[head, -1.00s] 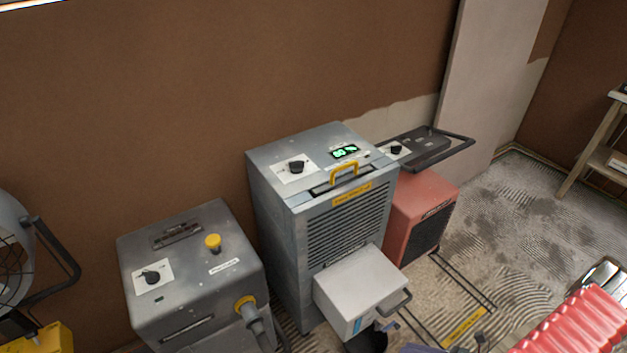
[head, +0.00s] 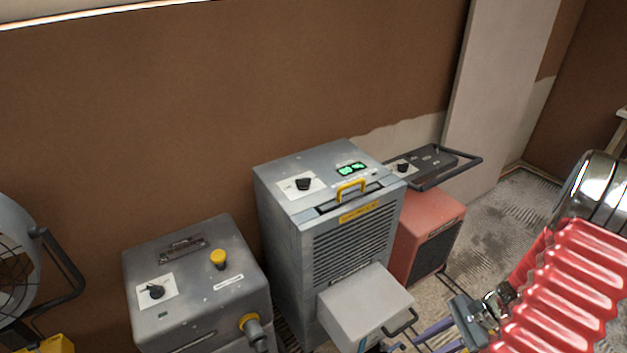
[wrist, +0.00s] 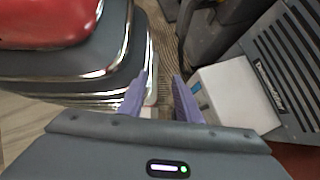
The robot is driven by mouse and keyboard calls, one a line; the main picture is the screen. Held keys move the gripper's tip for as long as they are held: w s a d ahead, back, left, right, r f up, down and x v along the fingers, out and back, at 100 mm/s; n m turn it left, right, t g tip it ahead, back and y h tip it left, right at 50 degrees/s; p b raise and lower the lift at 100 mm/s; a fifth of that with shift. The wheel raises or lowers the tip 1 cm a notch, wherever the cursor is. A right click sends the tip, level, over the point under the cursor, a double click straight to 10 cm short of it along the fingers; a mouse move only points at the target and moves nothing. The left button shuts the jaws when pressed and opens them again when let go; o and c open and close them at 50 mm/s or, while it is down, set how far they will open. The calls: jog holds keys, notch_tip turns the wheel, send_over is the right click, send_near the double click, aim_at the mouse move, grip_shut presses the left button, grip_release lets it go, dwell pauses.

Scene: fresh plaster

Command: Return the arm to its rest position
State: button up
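My gripper (head: 418,335) shows at the bottom right of the head view, low beside the white box on the front of the grey dehumidifier, with my red ribbed arm behind it. In the wrist view its two purple fingers (wrist: 162,88) stand apart with nothing held between them, only floor visible beyond. The white box (wrist: 238,92) lies just right of the fingers there. I cannot tell from the head view how far the fingertips are from the box.
The grey dehumidifier (head: 345,235) has a dial, a lit green display and a yellow handle. A grey machine (head: 195,290) and a fan (head: 15,265) are left. Floor (head: 507,215) shows at right.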

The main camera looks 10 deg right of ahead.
jog(key=a+r+n+t+h, duration=0.1)
jog(key=a+r+n+h, duration=0.2)
jog(key=a+r+n, duration=0.3)
jog(key=w+a+r+n+t+h, duration=0.1)
jog(key=a+r+n, duration=0.6)
jog(key=r, duration=0.9)
jog(key=a+r+n+t+h, duration=0.3)
jog(key=a+r+n, duration=0.3)
jog(key=r, duration=0.5)
jog(key=shift+w+a+h, duration=0.35)
jog(key=shift+a+h, duration=0.15)
jog(key=shift+h, duration=0.3)
